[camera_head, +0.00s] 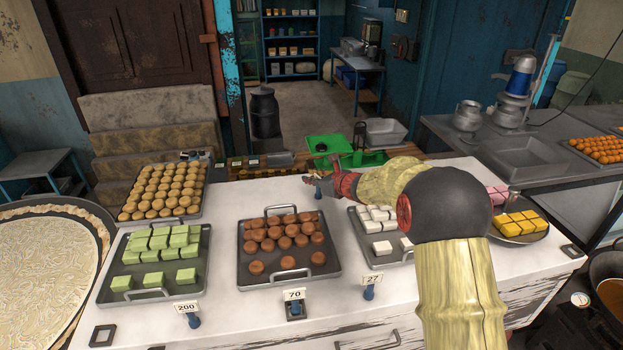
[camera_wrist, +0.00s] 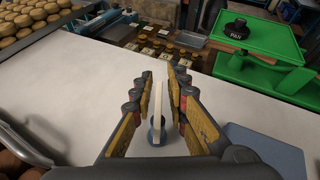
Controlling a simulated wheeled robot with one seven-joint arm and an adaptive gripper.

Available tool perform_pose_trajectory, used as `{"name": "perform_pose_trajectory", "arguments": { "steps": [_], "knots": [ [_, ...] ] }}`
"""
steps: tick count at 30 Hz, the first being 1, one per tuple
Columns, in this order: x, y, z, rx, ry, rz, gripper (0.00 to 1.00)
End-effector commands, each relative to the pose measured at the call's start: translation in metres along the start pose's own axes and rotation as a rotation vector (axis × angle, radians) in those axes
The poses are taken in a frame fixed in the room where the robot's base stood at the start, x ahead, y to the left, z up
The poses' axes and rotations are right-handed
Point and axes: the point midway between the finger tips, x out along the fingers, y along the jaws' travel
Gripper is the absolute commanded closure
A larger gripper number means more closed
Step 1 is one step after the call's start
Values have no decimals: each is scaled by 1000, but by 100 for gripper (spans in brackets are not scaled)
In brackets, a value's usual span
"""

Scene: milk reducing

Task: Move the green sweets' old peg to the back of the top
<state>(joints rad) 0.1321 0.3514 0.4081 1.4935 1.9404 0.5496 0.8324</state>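A blue peg (camera_head: 318,190) with a pale card stands upright at the back of the white top (camera_head: 222,207), behind the brown sweets' tray. In the wrist view the peg's round blue base (camera_wrist: 157,130) rests on the top, its card (camera_wrist: 158,97) seen nearly edge-on. My gripper (camera_head: 311,180) is low over this peg. In the wrist view my fingers (camera_wrist: 161,78) are apart on either side of it, with gaps showing. The green sweets (camera_head: 158,250) sit on a tray at the left, with a peg marked 200 (camera_head: 187,308) in front.
Brown sweets' tray (camera_head: 286,285) has a peg marked 70 (camera_head: 294,296) in front; a peg marked 27 (camera_head: 371,280) stands before white sweets (camera_head: 381,225). A round-sweets tray (camera_head: 163,192) is back left. A green scale (camera_head: 330,147) stands behind the top. White surface around the back peg is clear.

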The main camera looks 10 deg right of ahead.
Motion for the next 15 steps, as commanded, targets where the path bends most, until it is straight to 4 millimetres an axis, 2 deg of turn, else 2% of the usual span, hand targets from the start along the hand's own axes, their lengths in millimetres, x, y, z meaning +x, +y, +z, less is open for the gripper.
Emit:
{"name": "perform_pose_trajectory", "arguments": {
  "steps": [12,15],
  "knots": [
    [-1,0,2,0,0,0,77],
    [-6,-1,4,0,-1,-1,77]
  ]
}}
